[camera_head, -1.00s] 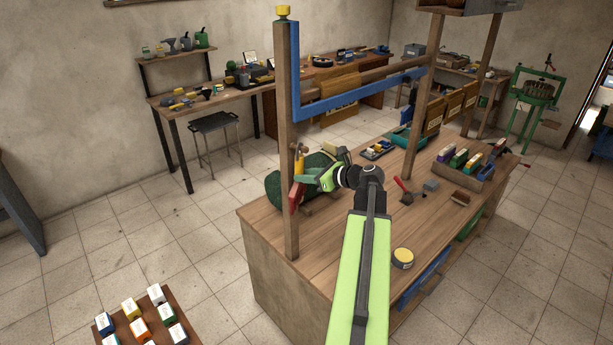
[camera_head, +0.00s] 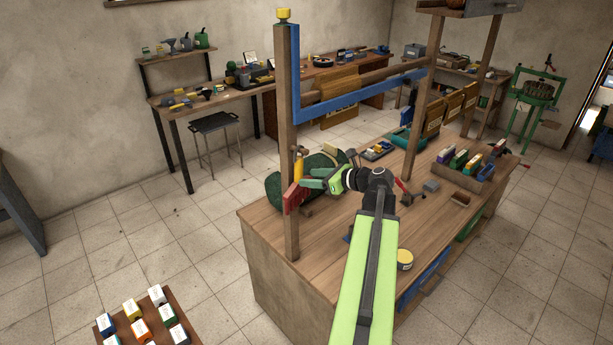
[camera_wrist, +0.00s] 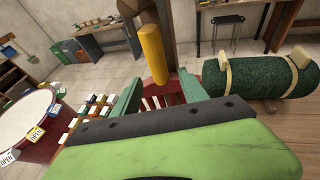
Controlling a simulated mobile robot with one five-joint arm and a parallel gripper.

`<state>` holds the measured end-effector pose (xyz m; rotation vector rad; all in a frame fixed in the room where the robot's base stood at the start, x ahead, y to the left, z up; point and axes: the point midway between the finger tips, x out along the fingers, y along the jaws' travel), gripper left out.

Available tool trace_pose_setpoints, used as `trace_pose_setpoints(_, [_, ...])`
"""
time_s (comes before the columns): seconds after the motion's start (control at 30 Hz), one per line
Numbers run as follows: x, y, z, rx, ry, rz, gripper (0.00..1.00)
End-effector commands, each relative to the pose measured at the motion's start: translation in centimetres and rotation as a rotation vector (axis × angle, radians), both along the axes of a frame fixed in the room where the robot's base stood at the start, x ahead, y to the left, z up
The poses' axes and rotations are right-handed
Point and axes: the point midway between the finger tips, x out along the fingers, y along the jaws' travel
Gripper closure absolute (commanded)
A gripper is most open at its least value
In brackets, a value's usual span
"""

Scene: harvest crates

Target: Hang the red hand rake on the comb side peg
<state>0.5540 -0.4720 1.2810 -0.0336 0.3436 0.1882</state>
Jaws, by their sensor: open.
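A red slatted piece, which looks like the hand rake (camera_head: 294,196), is beside the wooden post (camera_head: 285,120) at the bench's near left corner.
A dark green roll with pale straps (camera_wrist: 255,82) lies close at the right of my gripper. A blue rail (camera_head: 360,96) crosses above the bench. A red-handled tool (camera_head: 404,188), a yellow tin (camera_head: 404,260) and a crate (camera_head: 470,172) are on the bench.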

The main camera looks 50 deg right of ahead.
Motion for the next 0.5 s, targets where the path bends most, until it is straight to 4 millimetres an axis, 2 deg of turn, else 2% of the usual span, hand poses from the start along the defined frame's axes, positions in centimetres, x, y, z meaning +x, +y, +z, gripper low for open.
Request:
trace_pose_setpoints(0.03, [-1.4, -0.2, 1.0, 0.001, 0.0, -0.004, 0.49])
trace_pose_setpoints(0.3, [-8.5, -1.6, 3.6, 0.0, 0.0, -0.005, 0.49])
trace_pose_setpoints(0.5, [-12.2, -2.3, 4.8, 0.0, 0.0, -0.003, 0.49])
